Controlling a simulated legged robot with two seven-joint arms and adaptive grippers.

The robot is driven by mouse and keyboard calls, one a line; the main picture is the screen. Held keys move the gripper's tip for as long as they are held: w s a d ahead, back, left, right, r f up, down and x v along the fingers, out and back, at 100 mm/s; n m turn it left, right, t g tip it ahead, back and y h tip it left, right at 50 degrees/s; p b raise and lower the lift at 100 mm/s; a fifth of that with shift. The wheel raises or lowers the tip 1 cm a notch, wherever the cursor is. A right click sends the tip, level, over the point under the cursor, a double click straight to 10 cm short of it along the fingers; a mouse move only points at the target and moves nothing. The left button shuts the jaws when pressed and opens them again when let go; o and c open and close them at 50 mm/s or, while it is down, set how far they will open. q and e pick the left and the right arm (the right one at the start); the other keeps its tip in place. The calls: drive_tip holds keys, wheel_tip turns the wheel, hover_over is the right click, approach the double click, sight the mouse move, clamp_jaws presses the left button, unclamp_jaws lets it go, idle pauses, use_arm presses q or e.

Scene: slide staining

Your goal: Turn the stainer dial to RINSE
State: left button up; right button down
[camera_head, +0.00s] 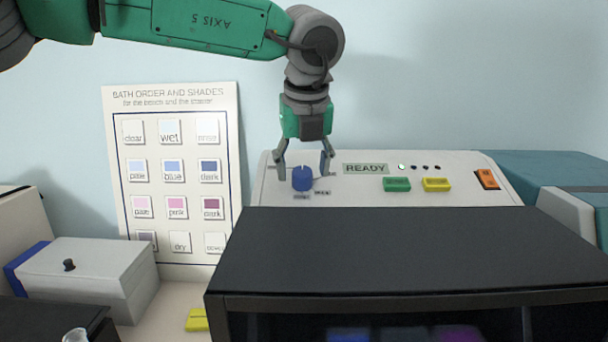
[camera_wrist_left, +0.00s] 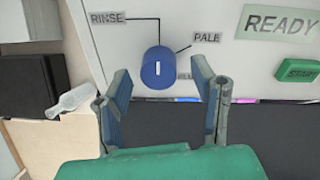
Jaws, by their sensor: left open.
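The stainer dial is a blue round knob (camera_head: 302,179) on the white panel of the stainer (camera_head: 350,192). In the left wrist view the dial (camera_wrist_left: 157,68) shows a short white mark on its face. A RINSE label (camera_wrist_left: 108,18) lies up and left of it and a PALE label (camera_wrist_left: 207,38) up and right, each with a thin line toward the dial. Another label below right is partly hidden by a finger. My left gripper (camera_head: 303,172) points down with its open fingers on either side of the dial, apart from it. My right gripper is not in view.
The panel also carries a READY display (camera_head: 366,169), a green START button (camera_head: 397,184), a yellow button (camera_head: 436,185) and an orange switch (camera_head: 487,179). The stainer's dark lid (camera_head: 420,245) is in front. A shade chart (camera_head: 172,180) and a white box (camera_head: 85,275) stand left.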

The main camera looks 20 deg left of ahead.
use_arm(q)
drive_tip(key=v, duration=1)
drive_tip(key=shift+r, duration=0.1)
